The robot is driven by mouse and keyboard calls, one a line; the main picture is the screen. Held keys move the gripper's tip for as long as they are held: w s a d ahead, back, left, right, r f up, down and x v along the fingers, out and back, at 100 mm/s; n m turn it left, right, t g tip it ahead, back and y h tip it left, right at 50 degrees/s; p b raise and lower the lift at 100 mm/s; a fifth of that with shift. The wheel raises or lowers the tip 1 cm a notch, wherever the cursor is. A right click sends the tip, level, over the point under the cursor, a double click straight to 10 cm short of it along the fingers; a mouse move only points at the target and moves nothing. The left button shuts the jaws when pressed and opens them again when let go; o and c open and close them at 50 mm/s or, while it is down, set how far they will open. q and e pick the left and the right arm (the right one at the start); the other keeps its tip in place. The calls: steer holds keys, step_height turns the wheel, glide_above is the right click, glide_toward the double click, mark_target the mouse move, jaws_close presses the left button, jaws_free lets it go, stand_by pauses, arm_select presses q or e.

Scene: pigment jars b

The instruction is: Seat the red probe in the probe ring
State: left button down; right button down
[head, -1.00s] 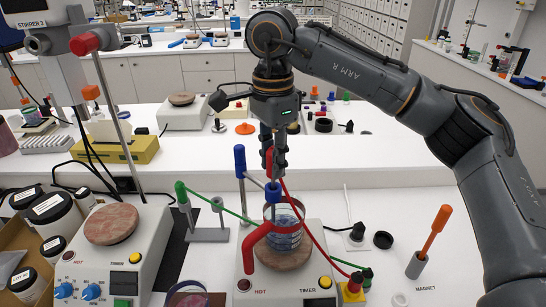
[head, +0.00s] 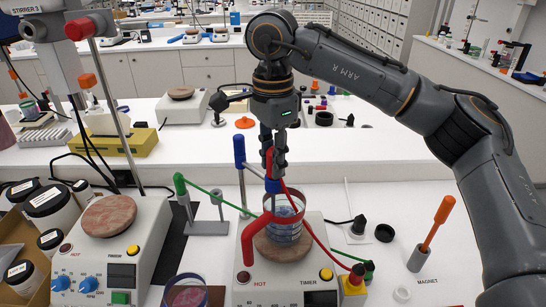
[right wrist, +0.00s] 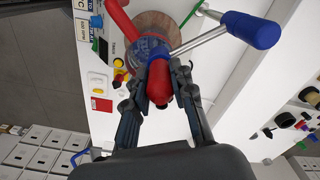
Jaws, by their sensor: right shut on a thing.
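The red probe (head: 268,158) is upright between the fingers of my right gripper (head: 274,165), which is shut on its red body. Its red body also shows in the right wrist view (right wrist: 160,84). The blue probe ring (head: 273,186) is just below the fingertips, above the glass beaker (head: 285,226). It is on an arm from a blue-topped post (head: 239,152). In the right wrist view the probe lines up closely with the ring, and the fingers partly hide it. I cannot tell how deep the probe's lower end sits. My left gripper is out of view.
The beaker stands on a hotplate (head: 252,272) with a red bent holder (head: 248,246) at its left. A red cable runs to a yellow plug block (head: 353,284). A green-ended rod (head: 180,184) reaches in from the left. A magnet stick (head: 432,236) stands right.

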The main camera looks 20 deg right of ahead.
steer(key=c, duration=1.1)
jaws_free()
steer(key=shift+o, duration=0.2)
step_height(320, 180, up, 12)
